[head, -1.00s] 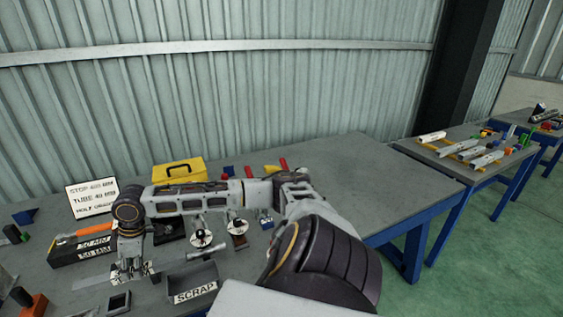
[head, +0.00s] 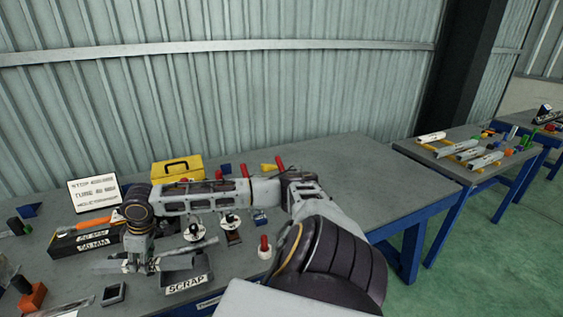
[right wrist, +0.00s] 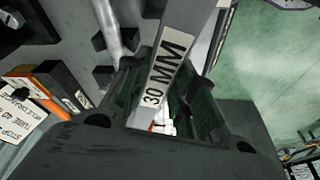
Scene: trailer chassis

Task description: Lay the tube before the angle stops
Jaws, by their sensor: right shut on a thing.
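My right gripper (head: 138,264) points down at the left front of the bench, beside the scrap bin. It is shut on a light grey bar (head: 108,267), which shows to its left. In the right wrist view the bar (right wrist: 178,45) lies between the fingers (right wrist: 165,105) and carries a "30 MM" label. A round grey tube (head: 192,248) lies behind the scrap bin, partly hidden. I cannot make out with certainty which parts are the angle stops. My left gripper is out of view.
The scrap bin (head: 187,280) stands right of the gripper. A black labelled block (head: 85,241), a sign (head: 93,195) and a yellow toolbox (head: 178,168) stand behind. A square frame piece (head: 113,294) lies in front. The bench (head: 330,165) is clear at the right.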

